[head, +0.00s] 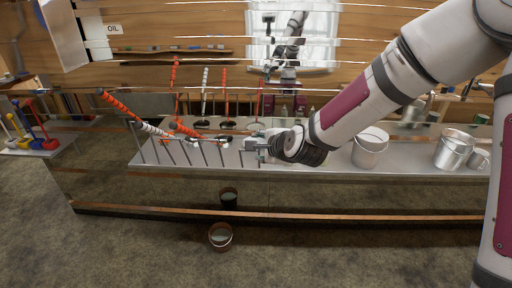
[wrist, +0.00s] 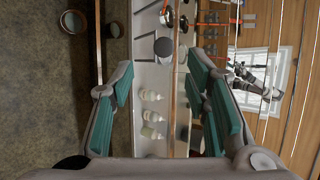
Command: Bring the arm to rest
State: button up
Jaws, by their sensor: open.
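My arm reaches in from the right in the head view, and my gripper (head: 258,147) hangs over the metal counter (head: 320,158), pointing left. In the wrist view, my gripper (wrist: 165,88) shows its two teal-padded fingers spread wide apart. Nothing is held between them. Several white bottles (wrist: 153,116) stand on the counter beyond and between the fingers in the wrist view. A round grey-topped object (wrist: 163,47) also shows there.
Ladles with orange and white handles (head: 148,127) lean in a rack left of my gripper. A white bucket (head: 370,148) and metal pails (head: 453,150) stand on the counter to the right. A bucket (head: 220,236) is on the floor. A left side table (head: 60,143) holds colored scoops.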

jog(key=shift+s+d+r, duration=0.25)
jog(key=shift+s+r, duration=0.1)
jog(key=shift+s, duration=0.2)
jog(key=s+d+r+n+g+h, duration=0.1)
jog(key=s+d+r+n, duration=0.3)
jog(key=s, duration=0.7)
jog(key=s+d+r+n+g+h, duration=0.2)
jog(key=s+d+r+n, duration=0.3)
jog(key=s+d, duration=0.3)
jog(key=s+d+r+n+g+h, duration=0.2)
jog(key=s+d+r+n, duration=0.2)
jog(key=s, duration=1)
jog(key=d+n, duration=0.2)
jog(key=n, duration=0.1)
jog(key=shift+s+r, duration=0.3)
jog(key=shift+s, duration=0.1)
